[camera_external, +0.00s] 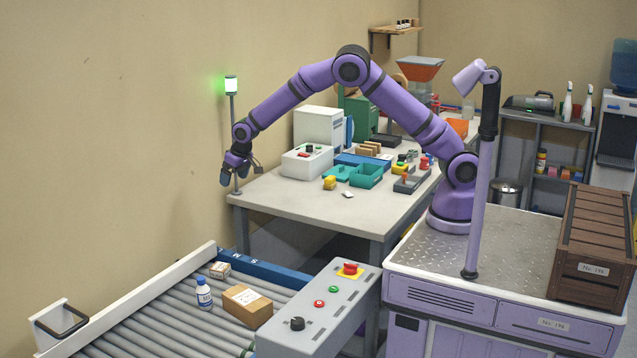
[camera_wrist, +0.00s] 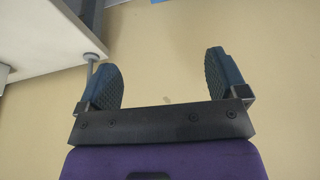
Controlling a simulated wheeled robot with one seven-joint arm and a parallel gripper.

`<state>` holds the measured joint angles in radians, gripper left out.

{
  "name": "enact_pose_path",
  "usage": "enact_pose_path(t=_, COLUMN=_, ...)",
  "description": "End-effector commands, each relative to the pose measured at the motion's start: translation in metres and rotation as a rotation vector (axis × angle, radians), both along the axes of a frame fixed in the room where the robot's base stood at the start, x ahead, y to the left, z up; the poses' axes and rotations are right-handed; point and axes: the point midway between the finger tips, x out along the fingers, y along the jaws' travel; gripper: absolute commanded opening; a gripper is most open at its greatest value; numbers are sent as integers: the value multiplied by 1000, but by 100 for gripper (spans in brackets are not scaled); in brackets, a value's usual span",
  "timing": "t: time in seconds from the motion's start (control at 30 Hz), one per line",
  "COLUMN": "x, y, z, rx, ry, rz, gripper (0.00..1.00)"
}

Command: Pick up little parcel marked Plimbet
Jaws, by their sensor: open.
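A little brown parcel (camera_external: 220,270) with a pale label lies on the roller conveyor, near its far end. A larger brown parcel (camera_external: 246,307), also with a white label, lies nearer on the rollers. The writing on both is too small to read, so I cannot tell which says Plimbet. My gripper (camera_external: 240,174) hangs in the air above and beyond the conveyor's far end, left of the worktable. Its two dark fingers stand wide apart with nothing between them, as the wrist view (camera_wrist: 161,75) also shows. No parcel is in the wrist view.
A pale side rail (camera_external: 150,298) and a grey control box (camera_external: 325,305) flank the conveyor (camera_external: 150,325). The worktable (camera_external: 290,206) behind carries machines, bins and small parts. A thin lamp post stands beside my gripper.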

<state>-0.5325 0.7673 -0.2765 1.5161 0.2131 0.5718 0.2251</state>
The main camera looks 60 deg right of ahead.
Motion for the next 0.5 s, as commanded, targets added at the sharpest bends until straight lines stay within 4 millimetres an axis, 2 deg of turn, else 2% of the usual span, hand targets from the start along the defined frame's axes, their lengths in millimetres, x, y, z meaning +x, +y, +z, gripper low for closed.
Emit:
enact_pose_path(t=0.03, x=-4, y=20, z=1, rx=-12, ry=-13, rz=38, gripper=92)
enact_pose_path(t=0.1, x=-8, y=41, z=3, rx=-28, ry=-29, rz=82, gripper=92)
enact_pose_path(t=0.37, x=-28, y=112, z=10, rx=-76, ry=-85, rz=226, gripper=92)
enact_pose_path(t=0.4, x=-27, y=106, z=-8, rx=-80, ry=-79, rz=219, gripper=92)
enact_pose_path(t=0.5, x=-26, y=105, z=-39, rx=-79, ry=-77, rz=216, gripper=92)
